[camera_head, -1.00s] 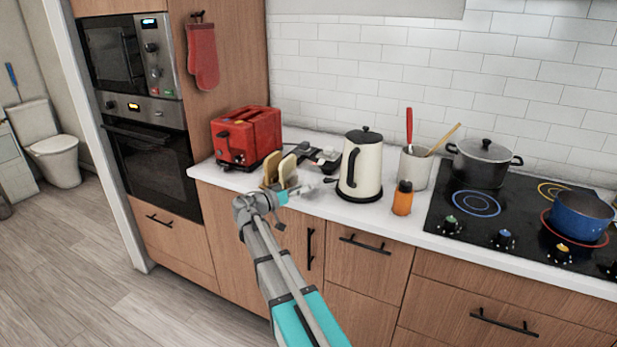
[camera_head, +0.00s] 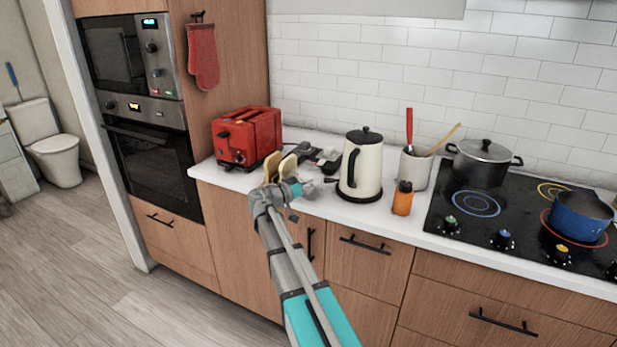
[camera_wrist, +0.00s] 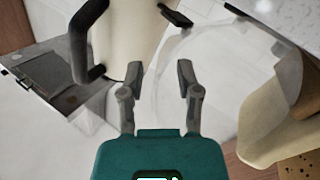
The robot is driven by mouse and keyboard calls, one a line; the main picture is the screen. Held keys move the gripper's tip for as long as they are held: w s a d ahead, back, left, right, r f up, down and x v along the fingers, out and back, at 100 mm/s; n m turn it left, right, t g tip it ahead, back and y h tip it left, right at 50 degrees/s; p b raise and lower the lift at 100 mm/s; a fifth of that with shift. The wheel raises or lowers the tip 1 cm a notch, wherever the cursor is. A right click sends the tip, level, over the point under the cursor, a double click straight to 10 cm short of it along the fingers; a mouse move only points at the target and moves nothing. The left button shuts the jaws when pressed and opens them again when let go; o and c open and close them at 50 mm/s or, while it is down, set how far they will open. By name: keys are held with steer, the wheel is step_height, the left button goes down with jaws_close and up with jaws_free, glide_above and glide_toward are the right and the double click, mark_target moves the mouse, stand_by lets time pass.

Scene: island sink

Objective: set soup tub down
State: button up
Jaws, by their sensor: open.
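My gripper (camera_head: 306,190) is over the counter between the pale upright slices and the cream kettle. In the wrist view its two fingers (camera_wrist: 160,72) are apart, with nothing clearly clamped between them. A faint see-through, rounded shape, probably the soup tub (camera_wrist: 290,68), shows in the wrist view around and beyond the fingers. Its curved edge is clearest at the right. In the head view a small greyish patch beside the gripper may be the same tub. I cannot tell whether it rests on the counter or touches the fingers.
The cream kettle (camera_head: 360,172) stands close on the right, with an orange bottle (camera_head: 402,200) beyond it. Pale slices (camera_head: 272,168) and a red toaster (camera_head: 246,137) are on the left. The utensil crock (camera_head: 415,168) and cooktop (camera_head: 480,222) are farther right. Little counter is free here.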

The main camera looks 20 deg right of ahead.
steer(key=shift+c, duration=0.2)
stand_by(0.3)
jaws_close()
